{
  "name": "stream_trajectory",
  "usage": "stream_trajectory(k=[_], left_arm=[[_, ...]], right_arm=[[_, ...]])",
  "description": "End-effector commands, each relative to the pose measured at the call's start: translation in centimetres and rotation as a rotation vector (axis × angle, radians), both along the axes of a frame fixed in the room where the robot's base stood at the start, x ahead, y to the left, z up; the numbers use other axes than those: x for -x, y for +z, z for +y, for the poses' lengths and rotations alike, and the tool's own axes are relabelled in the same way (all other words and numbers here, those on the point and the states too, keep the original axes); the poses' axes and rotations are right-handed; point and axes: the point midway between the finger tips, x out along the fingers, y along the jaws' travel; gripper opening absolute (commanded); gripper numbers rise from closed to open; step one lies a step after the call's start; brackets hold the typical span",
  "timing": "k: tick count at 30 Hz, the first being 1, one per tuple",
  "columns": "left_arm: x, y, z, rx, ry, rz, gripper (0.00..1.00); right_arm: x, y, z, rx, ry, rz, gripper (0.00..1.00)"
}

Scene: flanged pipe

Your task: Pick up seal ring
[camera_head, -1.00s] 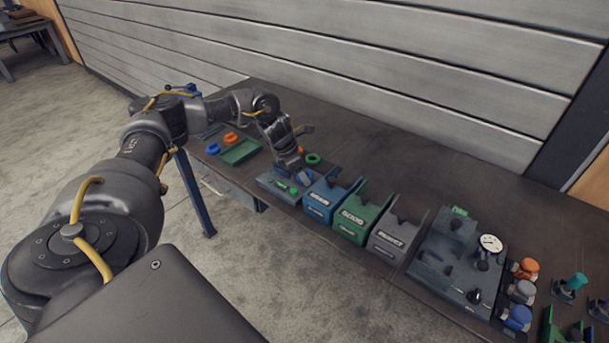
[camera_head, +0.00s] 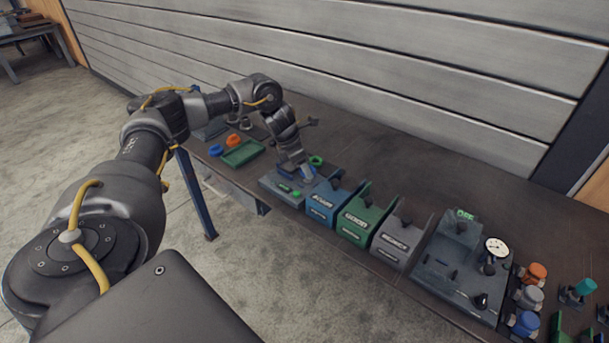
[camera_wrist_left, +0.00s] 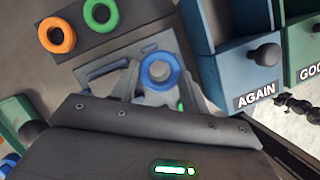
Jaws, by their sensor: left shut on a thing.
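A blue seal ring (camera_wrist_left: 160,72) sits between the fingertips of my left gripper (camera_wrist_left: 144,84) in the left wrist view, and the gripper is shut on it. In the head view the left gripper (camera_head: 298,168) is over the small grey fixture block (camera_head: 270,184), with the blue ring (camera_head: 308,171) at its tip. The ring appears a little above the block; the exact gap cannot be told. A green ring (camera_wrist_left: 100,15) and an orange ring (camera_wrist_left: 57,35) lie beside each other on a dark surface. The green ring also shows in the head view (camera_head: 316,161). My right gripper is not in view.
The blue AGAIN bin (camera_head: 323,211), green GOOD bin (camera_head: 354,227) and grey bin (camera_head: 394,247) stand in a row right of the block. A gauge fixture (camera_head: 448,267) is further right. A green tray (camera_head: 243,155) lies left. The table's back is clear.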

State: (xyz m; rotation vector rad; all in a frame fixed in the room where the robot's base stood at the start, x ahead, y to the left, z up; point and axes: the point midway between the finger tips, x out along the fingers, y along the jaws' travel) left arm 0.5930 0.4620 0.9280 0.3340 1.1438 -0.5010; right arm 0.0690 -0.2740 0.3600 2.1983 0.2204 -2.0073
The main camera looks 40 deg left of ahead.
Motion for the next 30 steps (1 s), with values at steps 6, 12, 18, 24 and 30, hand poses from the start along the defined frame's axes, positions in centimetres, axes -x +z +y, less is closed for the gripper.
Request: stream_trajectory(k=[6,12,18,24,30], left_arm=[[3.2,4.7,-2.3,-0.001,-0.007,-0.007,0.24],[7.0,7.4,-4.7,-0.003,-0.006,-0.004,0.24],[9.9,9.3,-6.6,-0.002,-0.003,-0.003,0.24],[11.3,9.9,-7.6,-0.002,0.001,-0.001,0.24],[11.6,9.9,-8.1,0.0,-0.012,0.001,0.24]], right_arm=[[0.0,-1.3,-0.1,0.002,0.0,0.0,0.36],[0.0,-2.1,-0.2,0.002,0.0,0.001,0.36],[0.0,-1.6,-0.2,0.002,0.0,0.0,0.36],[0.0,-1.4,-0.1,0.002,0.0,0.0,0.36],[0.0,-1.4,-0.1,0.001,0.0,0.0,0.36]])
